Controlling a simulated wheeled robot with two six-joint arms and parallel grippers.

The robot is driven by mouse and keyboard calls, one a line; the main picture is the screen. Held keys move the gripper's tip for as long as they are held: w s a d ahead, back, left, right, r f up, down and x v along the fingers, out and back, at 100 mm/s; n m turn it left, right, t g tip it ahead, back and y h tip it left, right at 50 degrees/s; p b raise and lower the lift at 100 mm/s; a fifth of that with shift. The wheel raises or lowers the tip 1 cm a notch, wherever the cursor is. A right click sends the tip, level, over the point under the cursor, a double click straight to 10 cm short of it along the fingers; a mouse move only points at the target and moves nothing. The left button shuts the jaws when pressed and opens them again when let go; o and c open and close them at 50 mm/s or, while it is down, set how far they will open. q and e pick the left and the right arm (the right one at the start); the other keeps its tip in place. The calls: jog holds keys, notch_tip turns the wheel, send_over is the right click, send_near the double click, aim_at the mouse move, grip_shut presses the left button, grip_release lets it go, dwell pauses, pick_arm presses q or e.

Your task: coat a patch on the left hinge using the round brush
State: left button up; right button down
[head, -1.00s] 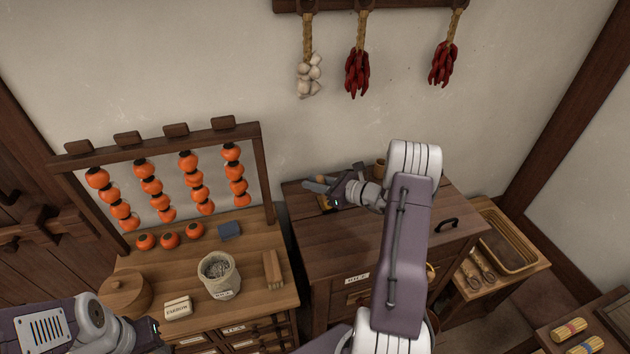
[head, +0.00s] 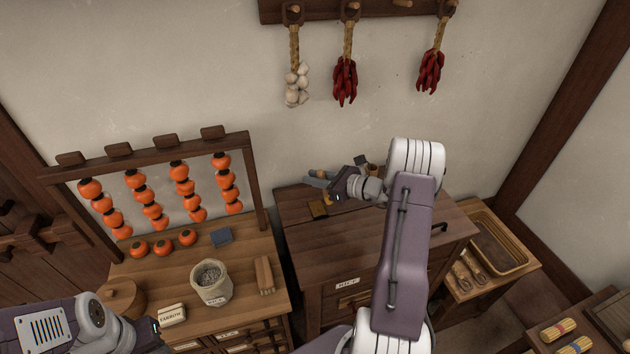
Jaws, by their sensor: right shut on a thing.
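My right gripper (head: 320,179) reaches in from the right over the back of the wooden chest. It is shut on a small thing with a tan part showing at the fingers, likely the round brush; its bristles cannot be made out. A small brass-brown plate (head: 318,209), which looks like the left hinge, lies on the chest top just below the gripper, apart from it in the picture. Whether its surface is coated is too small to tell. My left gripper (head: 154,334) is at the lower left, mostly hidden, and its jaws do not show clearly.
A small brown pot (head: 371,169) stands behind my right wrist on the chest (head: 310,240). The left cabinet (head: 245,255) holds a sack (head: 212,284), a labelled block (head: 172,313) and a persimmon rack (head: 150,155). A tray (head: 497,245) stands at right.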

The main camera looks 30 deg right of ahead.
notch_tip(320, 180, up, 3)
jog(key=shift+d+f+p, duration=0.15)
jog(key=shift+p, duration=0.6)
jog(key=shift+r+p, duration=0.3)
jog(key=shift+r, duration=0.3)
jog(key=shift+f, duration=0.1)
